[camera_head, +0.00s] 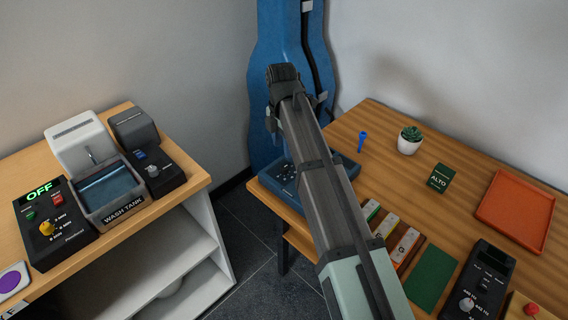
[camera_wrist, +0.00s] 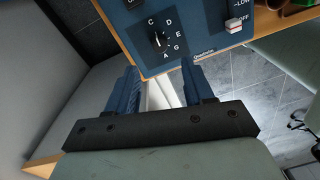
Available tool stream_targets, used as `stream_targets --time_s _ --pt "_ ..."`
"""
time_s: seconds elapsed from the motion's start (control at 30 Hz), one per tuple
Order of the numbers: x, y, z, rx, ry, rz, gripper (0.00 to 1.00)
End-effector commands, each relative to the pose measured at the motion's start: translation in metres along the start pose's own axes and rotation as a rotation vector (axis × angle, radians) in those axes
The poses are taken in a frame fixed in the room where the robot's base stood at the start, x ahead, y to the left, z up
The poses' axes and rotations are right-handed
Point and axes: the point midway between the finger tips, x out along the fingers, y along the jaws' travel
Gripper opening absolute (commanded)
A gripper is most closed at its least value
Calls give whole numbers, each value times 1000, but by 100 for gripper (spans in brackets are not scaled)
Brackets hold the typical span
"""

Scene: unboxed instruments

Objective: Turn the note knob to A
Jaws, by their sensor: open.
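The note knob (camera_wrist: 157,41) is a small dark dial on a blue device (camera_wrist: 205,30) in the wrist view. The letters C, D, E, G and A are printed around it, with A at its lower side. I cannot tell for sure which letter it points to. My gripper (camera_wrist: 159,72) is open and empty, its two blue fingers apart just below the device's edge in the picture, with the knob beyond the tips. In the head view the blue device (camera_head: 284,184) sits at the table's left corner, partly hidden by my arm. The gripper's fingers are hidden there.
The wooden table (camera_head: 455,145) holds a potted plant (camera_head: 409,140), a green ALTO block (camera_head: 439,177), an orange tray (camera_head: 516,210) and a black meter (camera_head: 483,284). A blue instrument case (camera_head: 262,75) stands behind.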

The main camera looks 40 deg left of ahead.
Motion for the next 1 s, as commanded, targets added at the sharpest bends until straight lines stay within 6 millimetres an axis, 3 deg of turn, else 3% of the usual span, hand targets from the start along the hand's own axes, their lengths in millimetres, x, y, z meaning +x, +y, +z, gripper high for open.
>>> stream_targets --time_s 0.2,0.5,1.0 --pt "38 -1 0 1 0 -2 52" --pt "73 0 0 1 0 0 52" --pt "81 0 0 1 -1 1 50"
